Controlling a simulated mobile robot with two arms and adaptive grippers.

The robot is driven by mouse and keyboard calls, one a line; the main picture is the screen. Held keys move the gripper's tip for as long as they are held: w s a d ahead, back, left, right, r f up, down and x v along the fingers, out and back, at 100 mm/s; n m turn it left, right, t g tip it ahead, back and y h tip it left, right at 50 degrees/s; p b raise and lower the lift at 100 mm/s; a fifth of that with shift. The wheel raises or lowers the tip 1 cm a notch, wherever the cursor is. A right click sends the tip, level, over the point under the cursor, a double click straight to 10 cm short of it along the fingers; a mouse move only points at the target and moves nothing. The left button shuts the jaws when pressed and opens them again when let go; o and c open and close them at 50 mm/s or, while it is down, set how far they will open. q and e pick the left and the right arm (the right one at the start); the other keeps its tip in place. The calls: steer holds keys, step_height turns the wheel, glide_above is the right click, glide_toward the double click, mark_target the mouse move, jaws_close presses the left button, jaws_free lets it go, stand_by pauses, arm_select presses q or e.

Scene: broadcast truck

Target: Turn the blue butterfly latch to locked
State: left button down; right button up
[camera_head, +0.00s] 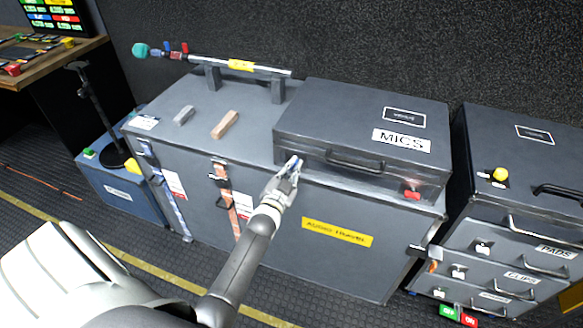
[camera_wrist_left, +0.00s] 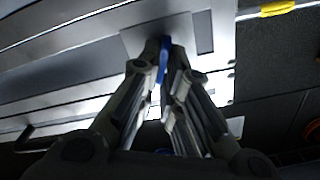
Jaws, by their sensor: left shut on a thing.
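The blue butterfly latch shows in the left wrist view (camera_wrist_left: 164,58) as a narrow upright blue piece between my fingers. It sits on a metal plate on the front left of the grey MICS case (camera_head: 325,110). In the head view my left gripper (camera_head: 290,169) reaches up to the front of this case and mostly hides the latch. In the left wrist view the gripper's fingertips (camera_wrist_left: 162,50) are closed on the blue piece. The latch's exact turn is hard to tell. My right gripper is not in view.
The MICS case lies on a large grey trunk (camera_head: 270,240) with a yellow label. A red latch (camera_head: 411,193) is at the case's front right. A wooden block (camera_head: 225,125) and a rail (camera_head: 240,67) are on the trunk's left. Drawer cases (camera_head: 510,230) stand right.

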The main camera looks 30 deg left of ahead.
arm_select(q)
steer(key=shift+d+f+m+b, duration=0.15)
steer(key=shift+m+b, duration=0.5)
steer(key=shift+m, duration=1.45)
steer(key=shift+f+m+b, duration=0.2)
steer(key=shift+m+b, duration=0.5)
steer(key=shift+m, duration=1.4)
steer(key=shift+d+f+m+b, duration=0.15)
steer(key=shift+m+b, duration=0.5)
steer(key=shift+m, duration=1.45)
steer(key=c, duration=1.6)
jaws_free()
steer(key=v, duration=1.2)
steer(key=shift+r, duration=0.1)
